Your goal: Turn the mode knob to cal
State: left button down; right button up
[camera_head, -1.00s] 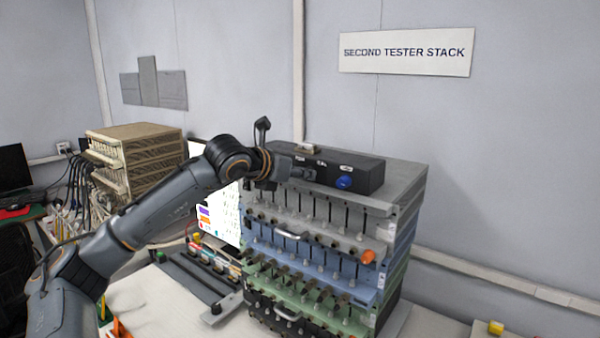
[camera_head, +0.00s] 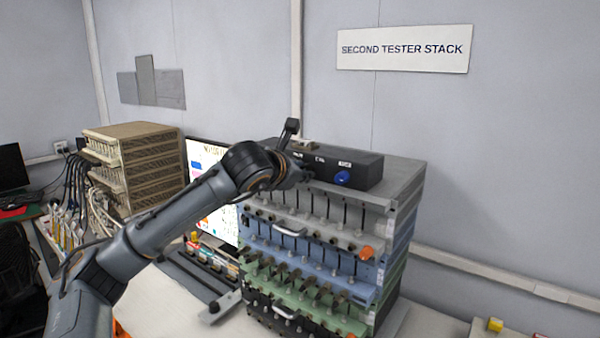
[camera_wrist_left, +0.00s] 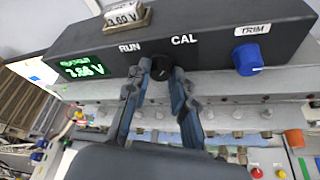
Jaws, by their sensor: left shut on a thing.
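The mode knob (camera_wrist_left: 160,67) is a small black knob on the front of a black box (camera_wrist_left: 215,22), between the labels RUN and CAL, in the left wrist view. My left gripper (camera_wrist_left: 161,72) is shut on it, one finger on each side. A pale mark on the knob is too small to read surely. In the head view the black box (camera_head: 362,170) sits on top of the tester stack, and my left gripper (camera_head: 300,172) reaches its left part; the knob is hidden there behind my arm. My right gripper is not in view.
A blue TRIM knob (camera_wrist_left: 249,60) sits to the right on the same box. A green display (camera_wrist_left: 82,70) is at its left, and a small meter (camera_wrist_left: 127,17) stands on top. The tester stack (camera_head: 408,185) has rows of connectors below. A lit monitor (camera_head: 205,160) stands behind my arm.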

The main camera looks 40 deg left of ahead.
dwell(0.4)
pick_arm(q)
jog(key=c, duration=1.1)
grip_release()
jog(key=shift+v, duration=4.05)
